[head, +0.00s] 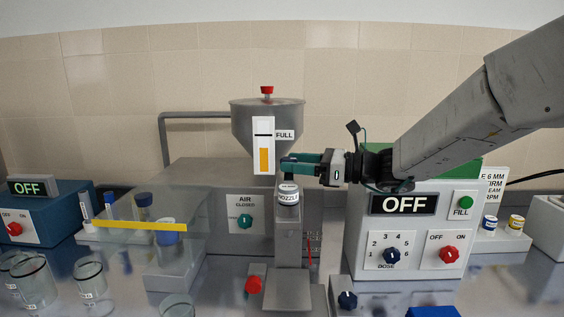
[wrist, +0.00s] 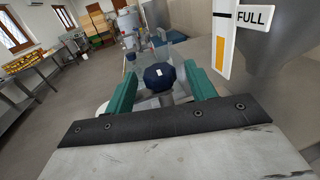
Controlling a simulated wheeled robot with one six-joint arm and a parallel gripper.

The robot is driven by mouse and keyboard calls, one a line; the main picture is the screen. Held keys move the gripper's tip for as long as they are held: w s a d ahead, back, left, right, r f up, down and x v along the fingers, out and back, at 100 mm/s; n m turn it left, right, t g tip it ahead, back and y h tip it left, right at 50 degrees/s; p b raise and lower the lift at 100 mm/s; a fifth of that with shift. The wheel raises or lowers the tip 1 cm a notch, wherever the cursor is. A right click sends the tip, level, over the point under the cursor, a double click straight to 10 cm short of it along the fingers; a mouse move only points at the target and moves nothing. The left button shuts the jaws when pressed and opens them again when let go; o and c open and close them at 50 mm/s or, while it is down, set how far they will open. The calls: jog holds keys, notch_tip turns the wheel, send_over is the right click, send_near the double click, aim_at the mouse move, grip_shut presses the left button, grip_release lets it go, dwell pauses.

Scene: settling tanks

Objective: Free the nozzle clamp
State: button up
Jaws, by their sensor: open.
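The nozzle (head: 289,196), a grey post with a white label, stands in front of the hopper. A dark blue faceted knob (wrist: 160,76) with a white mark, which I take to be the clamp knob, shows in the wrist view. My gripper (head: 290,165) is at the top of the nozzle, reaching in from the right. In the wrist view its green fingers (wrist: 162,84) are open, one on each side of the knob. I cannot tell whether they touch it. In the head view the fingers mostly hide the knob.
The hopper (head: 258,119) with its FULL label stands behind. The control box (head: 407,235) reads OFF at right. A clear cover with a yellow strip (head: 139,226) is at left, with glass jars (head: 35,285) in front.

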aim_at(283, 158)
jog(key=shift+x, duration=1.8)
jog(key=shift+c, duration=0.2)
jog(key=c, duration=0.9)
jog(key=shift+s+n+g, duration=0.1)
jog(key=shift+n+g, duration=0.7)
jog(key=shift+g, duration=0.4)
jog(key=o, duration=0.9)
jog(key=shift+o, duration=0.2)
jog(key=shift+d, duration=0.1)
